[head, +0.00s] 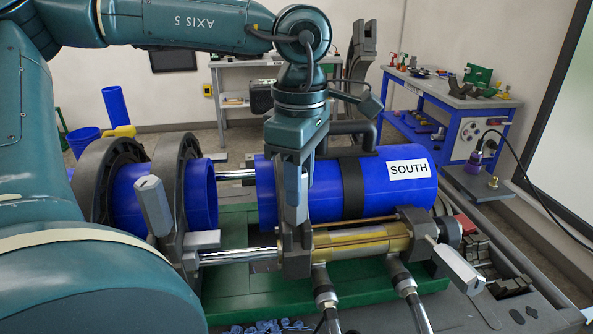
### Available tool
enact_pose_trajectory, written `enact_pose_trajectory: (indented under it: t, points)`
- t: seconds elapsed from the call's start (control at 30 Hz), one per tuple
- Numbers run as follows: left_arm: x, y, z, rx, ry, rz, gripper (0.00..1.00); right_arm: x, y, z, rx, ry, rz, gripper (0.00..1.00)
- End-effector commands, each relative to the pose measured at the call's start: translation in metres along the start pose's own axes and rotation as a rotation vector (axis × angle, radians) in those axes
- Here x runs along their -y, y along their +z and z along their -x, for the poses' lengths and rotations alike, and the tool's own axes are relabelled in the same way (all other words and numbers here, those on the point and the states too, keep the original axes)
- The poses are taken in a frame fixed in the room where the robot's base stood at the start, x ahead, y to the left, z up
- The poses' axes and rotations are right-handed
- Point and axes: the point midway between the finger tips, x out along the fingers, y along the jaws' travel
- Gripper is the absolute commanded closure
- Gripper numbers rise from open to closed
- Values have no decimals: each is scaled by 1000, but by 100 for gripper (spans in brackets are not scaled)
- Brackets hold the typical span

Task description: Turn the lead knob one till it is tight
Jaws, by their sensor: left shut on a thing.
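My left gripper (293,205) reaches down from above at the middle of the cart, in front of the blue pipe marked SOUTH (387,195). It is shut on a light grey knob (296,184) standing above the dark clamp bracket; its fingers partly hide the knob. I take this as the lead knob, but no label shows. Similar grey knobs show on the left clamp (153,205) and at the right end of the brass cylinder (459,267). How tight the held knob is cannot be seen. My right gripper is not in view.
A shorter blue pipe (201,195) sits in the dark ring clamps at the left. Steel rods and hoses (327,296) run along the green cart bed (240,301).

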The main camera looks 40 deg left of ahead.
Motion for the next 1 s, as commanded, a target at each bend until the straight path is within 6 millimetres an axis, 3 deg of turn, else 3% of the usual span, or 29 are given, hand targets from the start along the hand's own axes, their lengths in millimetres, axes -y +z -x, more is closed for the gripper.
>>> enact_pose_trajectory:
  t: [0.23,0.53,0.8,1.0]
  points:
    - [4,4,1,10,-9,-234,93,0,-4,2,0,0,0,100]
    - [4,4,1,10,-8,-267,93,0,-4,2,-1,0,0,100]
    - [6,5,1,13,-7,-506,93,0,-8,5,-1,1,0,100]
    - [5,5,1,13,-6,-515,93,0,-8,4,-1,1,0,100]
